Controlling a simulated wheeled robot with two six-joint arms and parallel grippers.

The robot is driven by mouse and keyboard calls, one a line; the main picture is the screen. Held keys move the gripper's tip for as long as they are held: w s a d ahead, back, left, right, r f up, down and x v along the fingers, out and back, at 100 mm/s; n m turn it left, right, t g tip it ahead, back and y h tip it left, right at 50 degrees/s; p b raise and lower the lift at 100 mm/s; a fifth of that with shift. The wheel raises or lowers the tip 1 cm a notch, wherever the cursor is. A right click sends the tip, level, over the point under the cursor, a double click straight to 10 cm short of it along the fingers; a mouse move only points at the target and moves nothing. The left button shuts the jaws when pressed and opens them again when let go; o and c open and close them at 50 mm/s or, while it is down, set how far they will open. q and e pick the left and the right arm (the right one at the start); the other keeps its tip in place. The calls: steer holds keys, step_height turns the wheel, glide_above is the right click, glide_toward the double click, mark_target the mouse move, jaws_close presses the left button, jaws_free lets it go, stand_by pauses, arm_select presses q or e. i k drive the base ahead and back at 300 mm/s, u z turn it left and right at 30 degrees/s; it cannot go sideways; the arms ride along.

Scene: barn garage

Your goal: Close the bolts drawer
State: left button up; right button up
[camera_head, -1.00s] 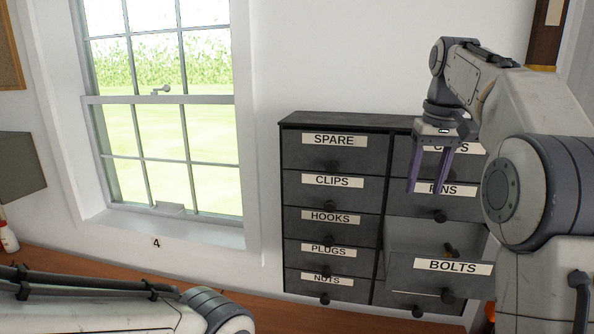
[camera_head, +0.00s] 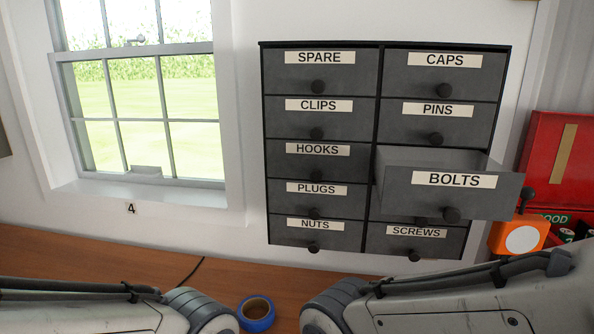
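The bolts drawer (camera_head: 453,193) is a grey drawer with a white BOLTS label, in the right column of a dark drawer cabinet (camera_head: 379,45). It sticks out from the cabinet, and part of its open top and inner wall shows. Its round dark knob (camera_head: 451,215) is at the lower middle of its front. The other drawers look shut. Both my arms show only as links along the bottom edge, and neither gripper is in view. Nothing touches the bolts drawer in this view.
A roll of blue tape (camera_head: 256,314) lies on the wooden bench (camera_head: 235,268) between my arms. An orange object (camera_head: 519,236) and a red case (camera_head: 560,160) stand right of the cabinet. A window (camera_head: 140,95) is at the left.

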mark_target(453, 196)
steer(key=z, duration=2.25)
steer(key=k, duration=0.35)
steer(key=u, duration=2.2)
